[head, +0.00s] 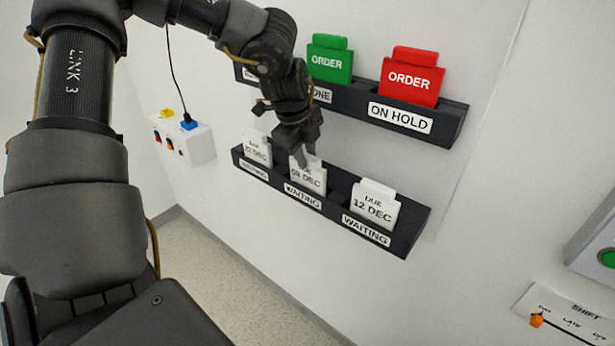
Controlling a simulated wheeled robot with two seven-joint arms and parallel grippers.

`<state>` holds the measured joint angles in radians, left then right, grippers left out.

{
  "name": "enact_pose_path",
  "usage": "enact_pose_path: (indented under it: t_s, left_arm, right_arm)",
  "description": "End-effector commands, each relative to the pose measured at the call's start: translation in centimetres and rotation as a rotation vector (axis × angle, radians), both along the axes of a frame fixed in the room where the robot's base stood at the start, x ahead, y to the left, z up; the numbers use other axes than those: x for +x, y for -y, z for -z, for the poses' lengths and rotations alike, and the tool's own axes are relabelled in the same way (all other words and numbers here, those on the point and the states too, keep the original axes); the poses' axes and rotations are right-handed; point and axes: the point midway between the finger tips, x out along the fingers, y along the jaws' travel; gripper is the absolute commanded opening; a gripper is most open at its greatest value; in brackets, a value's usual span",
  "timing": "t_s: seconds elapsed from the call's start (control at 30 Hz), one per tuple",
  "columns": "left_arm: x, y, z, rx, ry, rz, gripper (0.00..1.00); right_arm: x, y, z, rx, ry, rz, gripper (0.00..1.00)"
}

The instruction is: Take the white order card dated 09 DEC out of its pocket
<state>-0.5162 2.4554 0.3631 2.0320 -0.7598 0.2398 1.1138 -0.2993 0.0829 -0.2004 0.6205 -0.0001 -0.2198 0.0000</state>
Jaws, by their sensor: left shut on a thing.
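The white order card (309,179) dated 09 DEC stands in the middle pocket of the lower black rack (335,196), above a WAITING label. Its top edge is partly hidden by my left gripper (307,157). My left gripper comes down from above and is shut on the top of this card. The card's lower part sits behind the pocket's front wall. My right gripper is not in view.
White cards stand on both sides: one dated 22 DEC (258,149) at left and one dated 12 DEC (375,206) at right. The upper rack (455,121) holds a green card (330,61) and a red card (412,79). A white socket box (197,146) is on the left wall.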

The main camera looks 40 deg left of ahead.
Motion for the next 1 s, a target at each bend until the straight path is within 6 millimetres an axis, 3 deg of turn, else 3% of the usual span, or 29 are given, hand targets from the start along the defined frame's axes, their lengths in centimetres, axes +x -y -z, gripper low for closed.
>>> enact_pose_path:
  t_s: [0.1, 1.0]
  left_arm:
    - [0.0, 0.0, -0.5, 0.001, 0.001, 0.000, 0.07]
    - [0.1, 0.0, -5.4, 0.000, 0.003, 0.001, 0.07]
  right_arm:
    - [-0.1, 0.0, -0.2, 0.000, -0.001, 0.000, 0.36]
    - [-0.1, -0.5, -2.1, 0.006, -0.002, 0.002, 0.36]
